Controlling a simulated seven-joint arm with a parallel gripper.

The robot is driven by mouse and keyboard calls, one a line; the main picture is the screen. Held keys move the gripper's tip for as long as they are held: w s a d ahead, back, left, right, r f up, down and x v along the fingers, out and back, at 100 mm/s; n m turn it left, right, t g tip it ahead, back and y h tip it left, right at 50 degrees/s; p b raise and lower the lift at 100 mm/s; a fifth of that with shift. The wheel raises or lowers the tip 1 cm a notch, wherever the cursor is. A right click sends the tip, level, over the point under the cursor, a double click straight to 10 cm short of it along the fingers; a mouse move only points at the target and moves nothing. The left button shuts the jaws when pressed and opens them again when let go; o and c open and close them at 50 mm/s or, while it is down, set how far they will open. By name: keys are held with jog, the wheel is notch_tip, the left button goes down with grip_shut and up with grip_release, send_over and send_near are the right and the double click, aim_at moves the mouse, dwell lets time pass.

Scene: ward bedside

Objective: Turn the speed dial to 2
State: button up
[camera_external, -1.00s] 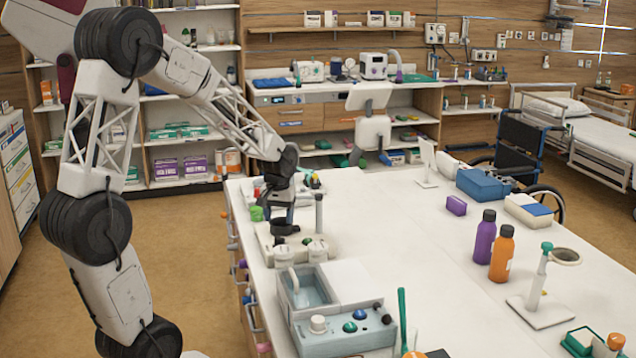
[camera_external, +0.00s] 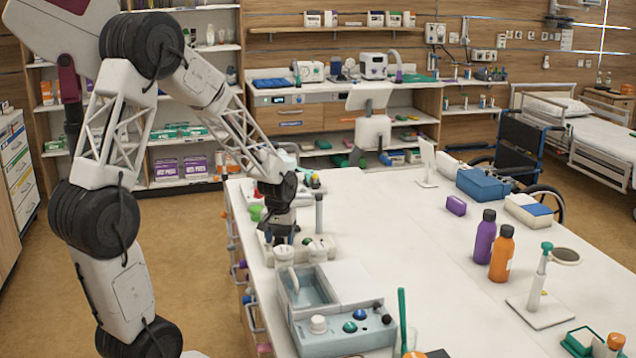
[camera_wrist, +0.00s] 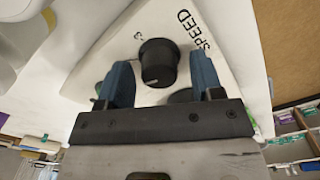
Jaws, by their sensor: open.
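The black speed dial (camera_wrist: 158,62) sits on a white device panel (camera_wrist: 110,55) in the wrist view, with the printed word SPEED and a 3 beside it. A short light mark shows on the dial near its lower edge; which setting it points to I cannot tell. My gripper (camera_wrist: 161,66) is open, with one blue finger on each side of the dial and gaps still visible. In the external view my gripper (camera_external: 279,236) is low over the white device (camera_external: 318,246) on the long table, and the dial is hidden there.
A grey-blue unit with a basin and knobs (camera_external: 345,328) stands just in front of the device. White-lidded cups (camera_external: 284,253) are close to my gripper. A thin upright post (camera_external: 319,212) stands to its right. The table's middle is mostly clear; purple and orange bottles (camera_external: 501,252) stand farther right.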

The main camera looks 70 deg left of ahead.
jog(key=c, duration=0.9)
jog(key=shift+m, duration=1.6)
jog(key=o, duration=0.9)
jog(key=shift+r, duration=0.1)
